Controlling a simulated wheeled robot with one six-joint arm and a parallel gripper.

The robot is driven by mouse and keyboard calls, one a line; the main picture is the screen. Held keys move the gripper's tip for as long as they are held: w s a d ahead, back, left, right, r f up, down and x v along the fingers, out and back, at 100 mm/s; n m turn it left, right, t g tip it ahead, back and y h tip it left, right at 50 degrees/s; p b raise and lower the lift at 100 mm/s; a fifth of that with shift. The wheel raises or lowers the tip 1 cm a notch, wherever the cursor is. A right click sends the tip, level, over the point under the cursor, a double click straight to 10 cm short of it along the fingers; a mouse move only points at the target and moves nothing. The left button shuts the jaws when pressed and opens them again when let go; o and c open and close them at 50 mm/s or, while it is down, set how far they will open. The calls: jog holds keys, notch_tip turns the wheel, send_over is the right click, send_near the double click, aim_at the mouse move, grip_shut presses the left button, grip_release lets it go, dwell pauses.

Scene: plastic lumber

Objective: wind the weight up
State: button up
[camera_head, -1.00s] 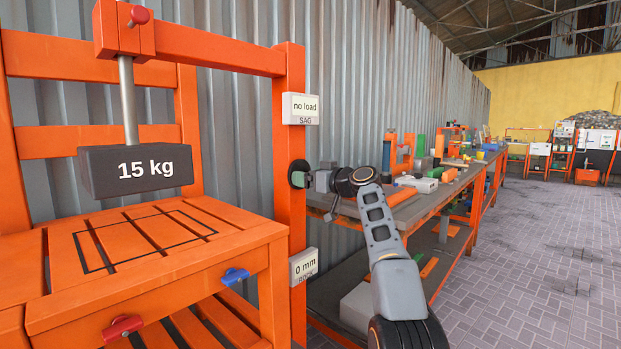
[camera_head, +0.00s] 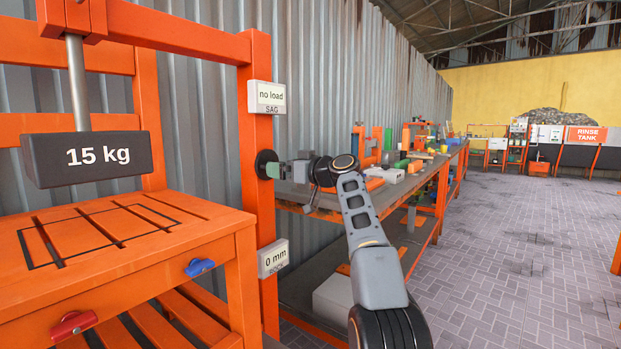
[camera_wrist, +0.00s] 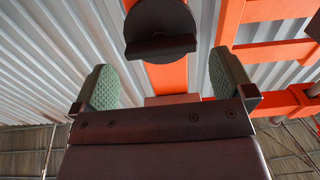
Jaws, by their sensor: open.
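The weight (camera_head: 110,155), a dark block marked "15 kg", hangs level on a grey rod (camera_head: 77,85) above an orange slatted seat (camera_head: 190,232). A black round knob (camera_head: 262,158) sits on the side of the orange post (camera_head: 257,205). In the wrist view the knob (camera_wrist: 160,22) shows a raised bar across its face. My gripper (camera_head: 275,170) is at the knob, partly hidden by my arm in the head view. In the wrist view my gripper (camera_wrist: 162,66) is open, its green-padded fingers apart and empty, with the knob ahead between their lines.
The post carries a "no load" SAG sign (camera_head: 266,97) and a "0 mm" sign (camera_head: 273,258). A red clamp (camera_head: 72,324) and a blue clamp (camera_head: 199,267) are on the seat's edge. A cluttered workbench (camera_head: 420,187) runs behind my arm. Paved floor (camera_head: 510,240) at right is mostly open.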

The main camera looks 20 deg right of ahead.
jog(key=v, duration=1)
jog(key=shift+s+d+b, duration=0.15)
jog(key=shift+s+b, duration=0.05)
jog(key=shift+b, duration=0.2)
jog(key=s+a+r+m+g+h+p, duration=0.5)
jog(key=s+a+p, duration=0.45)
jog(key=p, duration=1.25)
jog(key=s+f+m+g+h+p, duration=0.1)
jog(key=s+g+h+p, duration=0.1)
jog(key=s+p, duration=0.8)
jog(key=s+d+f+m+g+h+p, duration=0.1)
jog(key=s+g+h+p, duration=0.2)
jog(key=s+p, duration=0.7)
jog(key=shift+s+f+g+h, duration=0.25)
jog(key=shift+f+g+h, duration=0.05)
jog(key=shift+g, duration=0.2)
